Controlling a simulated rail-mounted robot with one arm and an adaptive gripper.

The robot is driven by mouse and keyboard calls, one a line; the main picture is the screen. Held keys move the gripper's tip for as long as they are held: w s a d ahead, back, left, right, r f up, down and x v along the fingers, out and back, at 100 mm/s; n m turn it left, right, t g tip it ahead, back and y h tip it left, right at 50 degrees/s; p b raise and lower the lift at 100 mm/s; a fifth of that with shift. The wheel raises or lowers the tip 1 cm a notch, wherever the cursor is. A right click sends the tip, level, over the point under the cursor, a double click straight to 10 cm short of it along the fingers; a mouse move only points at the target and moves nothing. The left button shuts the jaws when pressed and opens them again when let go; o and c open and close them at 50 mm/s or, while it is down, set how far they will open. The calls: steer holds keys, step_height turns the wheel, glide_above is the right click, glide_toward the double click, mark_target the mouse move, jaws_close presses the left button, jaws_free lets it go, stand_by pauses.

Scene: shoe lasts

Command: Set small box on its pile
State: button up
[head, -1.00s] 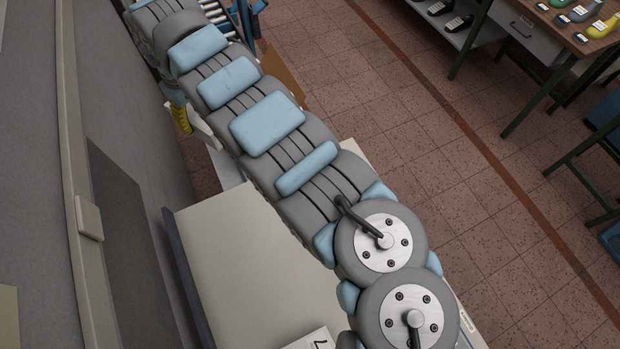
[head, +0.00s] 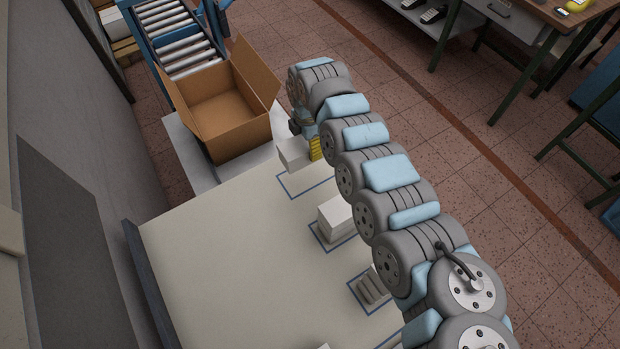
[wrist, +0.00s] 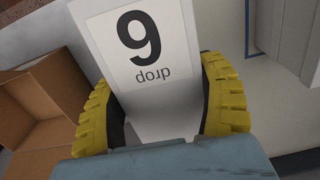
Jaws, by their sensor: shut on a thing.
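My gripper (wrist: 160,80) has yellow ridged fingers and is shut on a small white box (wrist: 150,40). A label with a large numeral faces the wrist camera. In the head view the held box (head: 293,154) is over or close to an empty blue outline (head: 308,190) at the table's far edge; its height above the table is hard to tell. A white box or stack of boxes (head: 337,217) stands in a second blue outline nearer the camera, partly behind my arm. Whether it is one box or several is unclear.
An open, empty-looking cardboard box (head: 225,107) stands left of the gripper, beside a roller conveyor (head: 172,35). Grey objects (head: 368,290) lie in another blue outline near my arm. The left part of the cream table (head: 220,240) is clear.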

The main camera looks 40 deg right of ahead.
steer(key=shift+s+d+f, duration=0.2)
steer(key=shift+d+f, duration=0.05)
steer(key=shift+f, duration=5.05)
steer(key=shift+f+b, duration=0.1)
steer(key=shift+b, duration=0.2)
steer(key=o, duration=1.2)
steer(key=shift+o, duration=0.2)
step_height(320, 180, up, 12)
steer(key=shift+r, duration=0.1)
steer(key=shift+w, duration=0.1)
